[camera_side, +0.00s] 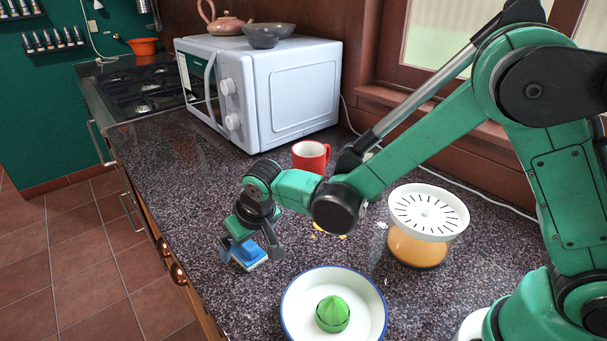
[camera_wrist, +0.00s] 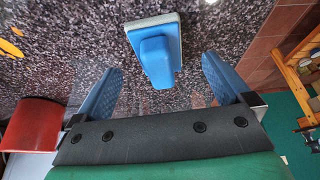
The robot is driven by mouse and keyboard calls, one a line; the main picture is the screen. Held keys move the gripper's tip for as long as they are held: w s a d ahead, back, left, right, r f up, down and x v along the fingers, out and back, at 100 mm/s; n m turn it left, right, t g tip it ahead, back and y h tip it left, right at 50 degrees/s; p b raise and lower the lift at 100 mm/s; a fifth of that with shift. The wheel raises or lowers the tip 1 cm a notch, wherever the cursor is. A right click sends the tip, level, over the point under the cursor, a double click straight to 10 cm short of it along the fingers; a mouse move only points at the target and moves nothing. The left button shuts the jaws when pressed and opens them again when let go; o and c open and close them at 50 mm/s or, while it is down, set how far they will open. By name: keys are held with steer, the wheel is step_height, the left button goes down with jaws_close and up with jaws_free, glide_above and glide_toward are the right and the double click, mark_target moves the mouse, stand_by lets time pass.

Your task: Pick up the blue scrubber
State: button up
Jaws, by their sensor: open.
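The blue scrubber (camera_side: 248,254) has a blue handle on a pale base and rests on the dark speckled counter near its front edge. My gripper (camera_side: 249,255) is above and around it in the side view, partly hiding it. In the wrist view the scrubber (camera_wrist: 157,50) lies just beyond the fingertips, between the lines of the two blue fingers. My gripper (camera_wrist: 163,68) is open there, with nothing between its fingers.
A red mug (camera_side: 310,157) stands behind my gripper. A white bowl (camera_side: 372,303) holds a green juicer (camera_side: 332,314). A white-topped orange juicer (camera_side: 428,215) stands to the right. A microwave (camera_side: 275,90) is at the back. The counter's front edge is close by on the left.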

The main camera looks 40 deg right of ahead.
steer(key=shift+x, duration=1.1)
steer(key=c, duration=1.4)
steer(key=shift+o, duration=0.2)
steer(key=shift+r, duration=0.15)
step_height(320, 180, up, 20)
